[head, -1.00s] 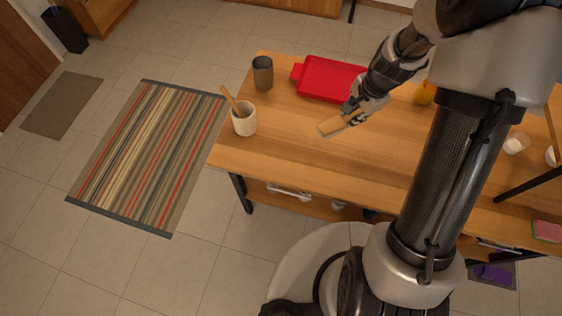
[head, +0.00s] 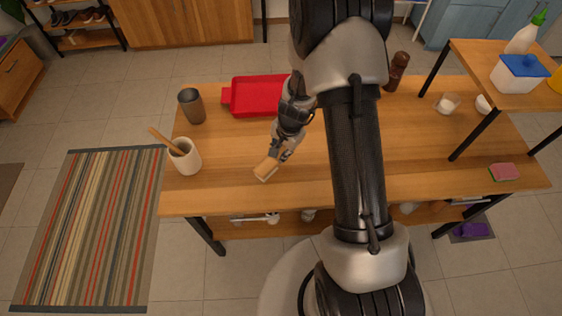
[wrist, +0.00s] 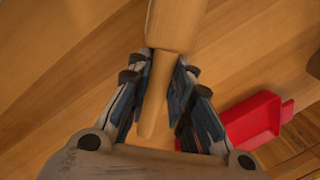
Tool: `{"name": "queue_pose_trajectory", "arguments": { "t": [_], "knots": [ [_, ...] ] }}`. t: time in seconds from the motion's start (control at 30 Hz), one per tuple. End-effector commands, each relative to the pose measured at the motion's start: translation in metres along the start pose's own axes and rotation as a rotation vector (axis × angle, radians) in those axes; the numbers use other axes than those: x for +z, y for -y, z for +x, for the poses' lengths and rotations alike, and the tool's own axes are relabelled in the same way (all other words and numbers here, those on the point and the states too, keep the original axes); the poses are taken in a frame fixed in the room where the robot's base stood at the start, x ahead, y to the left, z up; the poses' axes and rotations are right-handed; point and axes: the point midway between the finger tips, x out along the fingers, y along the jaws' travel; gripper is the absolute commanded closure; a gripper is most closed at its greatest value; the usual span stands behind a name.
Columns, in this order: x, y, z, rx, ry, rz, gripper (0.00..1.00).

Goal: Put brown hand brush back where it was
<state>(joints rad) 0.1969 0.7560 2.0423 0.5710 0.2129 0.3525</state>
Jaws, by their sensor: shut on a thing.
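The brown hand brush (head: 266,169) is in my gripper (head: 279,154) over the left part of the wooden table, with its block end toward the front left. In the wrist view, the light brown handle (wrist: 154,95) runs between the two fingers of my gripper (wrist: 161,76), which are shut on it. The wide block of the brush (wrist: 174,25) extends past the fingertips and out of the top of the picture. Its bristles are hidden from above. I cannot tell whether the brush touches the table.
A white crock (head: 186,158) with a wooden utensil and a dark cup (head: 192,106) stand at the table's left end. A red dustpan-like tray (head: 258,96) lies behind my gripper. A pink sponge (head: 504,172) is at right. The front left tabletop (head: 215,195) is bare.

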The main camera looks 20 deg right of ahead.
Motion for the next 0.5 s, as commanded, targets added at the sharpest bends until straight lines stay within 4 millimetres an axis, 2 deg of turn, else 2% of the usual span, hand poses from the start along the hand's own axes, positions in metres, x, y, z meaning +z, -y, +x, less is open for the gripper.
{"name": "queue_pose_trajectory", "arguments": {
  "t": [0.13,0.3,0.5],
  "knots": [
    [0.0,-0.003,0.013,0.0,0.0,0.0,1.0],
    [0.001,-0.008,0.041,0.001,0.001,0.001,1.0],
    [0.0,-0.008,0.041,-0.001,-0.001,0.0,1.0]
  ]
}}
